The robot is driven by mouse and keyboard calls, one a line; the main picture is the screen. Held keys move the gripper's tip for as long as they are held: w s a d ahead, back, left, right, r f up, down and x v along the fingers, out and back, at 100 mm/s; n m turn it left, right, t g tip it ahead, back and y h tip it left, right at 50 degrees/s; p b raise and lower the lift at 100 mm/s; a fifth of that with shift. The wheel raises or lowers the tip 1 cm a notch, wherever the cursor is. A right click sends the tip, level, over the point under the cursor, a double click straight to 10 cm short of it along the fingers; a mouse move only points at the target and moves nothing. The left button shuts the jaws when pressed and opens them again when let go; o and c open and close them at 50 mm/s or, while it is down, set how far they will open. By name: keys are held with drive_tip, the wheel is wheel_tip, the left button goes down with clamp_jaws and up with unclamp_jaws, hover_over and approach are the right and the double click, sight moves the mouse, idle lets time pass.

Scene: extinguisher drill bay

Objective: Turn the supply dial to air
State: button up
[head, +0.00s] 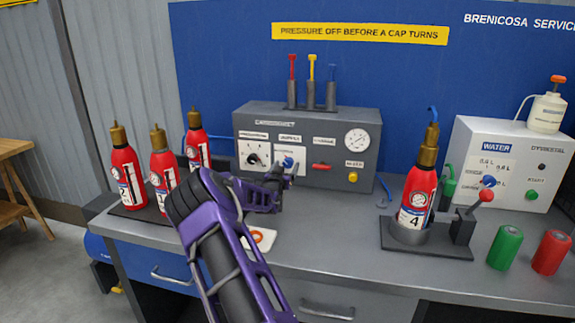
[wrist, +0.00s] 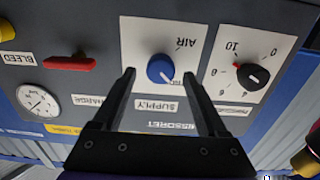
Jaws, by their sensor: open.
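The supply dial is a blue round knob (wrist: 159,67) on a white plate, seen upside down in the wrist view; it also shows in the head view (head: 288,162). "AIR" is printed above and right of the knob in the wrist view. Its pale mark faces the lower right there, away from "AIR", toward another label that is partly hidden. My gripper (wrist: 159,76) is open, with one finger on each side of the knob. In the head view my gripper (head: 284,176) is in front of the grey panel (head: 222,115). Contact with the knob cannot be told.
A black numbered dial (wrist: 252,76) is beside the right finger in the wrist view. A red lever (wrist: 70,64) and a gauge (wrist: 38,101) are to the left. Red extinguishers (head: 126,178) stand at the bench's left; another (head: 417,195) sits in a holder at right.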

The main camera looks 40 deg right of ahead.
sight(288, 163)
drive_tip(key=shift+x, duration=1.2)
clamp_jaws()
